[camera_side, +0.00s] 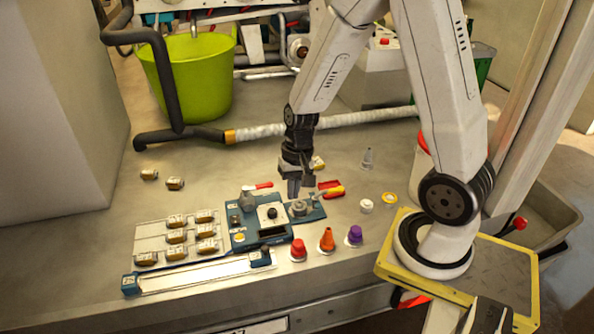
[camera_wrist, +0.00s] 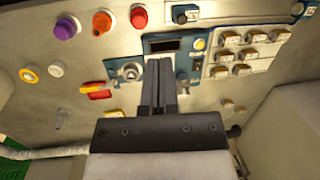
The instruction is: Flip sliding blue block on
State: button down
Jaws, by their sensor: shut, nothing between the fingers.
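A pale slider track (camera_side: 200,274) lies along the front of the bench, with a blue block (camera_side: 261,257) at its right end and a blue end piece (camera_side: 131,284) at its left. In the wrist view the block (camera_wrist: 185,14) is at the top centre and the end piece (camera_wrist: 298,8) at the top right. Which of the two slides is not certain. My gripper (camera_side: 294,192) is shut and empty, pointing down behind the blue panel (camera_side: 240,240). In the wrist view its fingers (camera_wrist: 160,62) overlap the panel, apart from the slider.
The panel has a round knob (camera_side: 299,207) and a dial. Red (camera_side: 298,249), orange (camera_side: 327,240) and purple (camera_side: 354,235) buttons stand to the right. A green bucket (camera_side: 190,75) is behind.

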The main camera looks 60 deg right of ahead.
jog(key=w+d+f+m+t+y, duration=0.2)
jog(key=d+f+m+y, duration=0.3)
jog(key=d+f+m, duration=0.4)
jog(key=shift+w+d+f+m+y, duration=0.3)
jog(key=shift+f+m, duration=0.9)
jog(key=shift+m, duration=1.1)
jog(key=shift+a+f, duration=0.1)
jog(key=shift+a, duration=0.05)
send_near(269, 251)
jog(key=f, duration=0.3)
jog(key=shift+a, duration=0.35)
jog(key=shift+w+a+f, duration=0.1)
jog(key=shift+w+a, duration=0.15)
jog(key=shift+a, duration=0.7)
jog(key=shift+w+a+f, duration=0.15)
jog(key=shift+w+a, duration=0.15)
jog(key=shift+a, duration=0.45)
